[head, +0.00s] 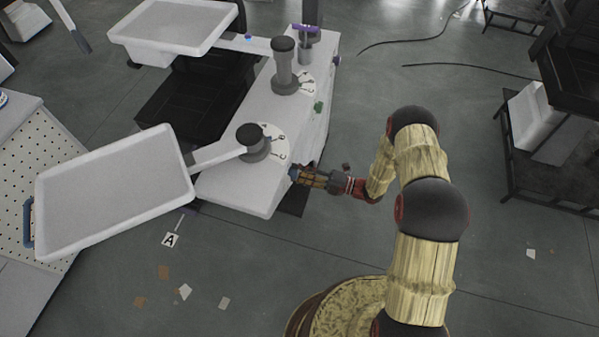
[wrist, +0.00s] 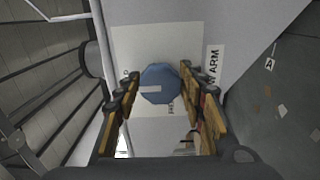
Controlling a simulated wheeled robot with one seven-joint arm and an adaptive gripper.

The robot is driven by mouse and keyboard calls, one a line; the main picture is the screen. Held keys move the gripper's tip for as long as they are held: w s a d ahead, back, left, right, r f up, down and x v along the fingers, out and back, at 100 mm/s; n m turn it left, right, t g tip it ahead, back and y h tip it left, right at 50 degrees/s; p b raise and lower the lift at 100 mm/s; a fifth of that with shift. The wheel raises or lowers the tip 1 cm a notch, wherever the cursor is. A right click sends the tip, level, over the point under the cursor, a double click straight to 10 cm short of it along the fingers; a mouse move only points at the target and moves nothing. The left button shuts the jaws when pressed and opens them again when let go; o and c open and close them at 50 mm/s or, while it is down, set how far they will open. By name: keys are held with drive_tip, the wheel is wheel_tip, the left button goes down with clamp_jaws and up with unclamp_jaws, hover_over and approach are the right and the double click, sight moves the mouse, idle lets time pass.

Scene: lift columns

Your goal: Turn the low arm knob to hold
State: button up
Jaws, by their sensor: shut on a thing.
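The low arm knob (wrist: 165,76) is a blue many-sided knob on a pale plate (wrist: 150,45) in the wrist view. A white pointer bar on its face points left in that view. Dark lettering, mostly hidden by the fingers, shows at the plate's left and right. A white label (wrist: 212,62) beside the plate reads "W ARM", the rest covered. My gripper (wrist: 160,84) is shut on the knob, one finger at each side. In the head view my gripper (head: 297,174) reaches the right side of the white column base (head: 235,192), where the knob is hardly visible.
Two grey posts (head: 285,65) on the base carry arms with white trays (head: 115,190). A purple-topped piece (head: 305,28) stands at the back. A perforated bench (head: 30,150) is at left and a dark rack (head: 560,150) at right. Cables (head: 450,65) lie behind; floor near my arm is mostly clear.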

drive_tip(key=o, duration=1.1)
drive_tip(key=v, duration=1.2)
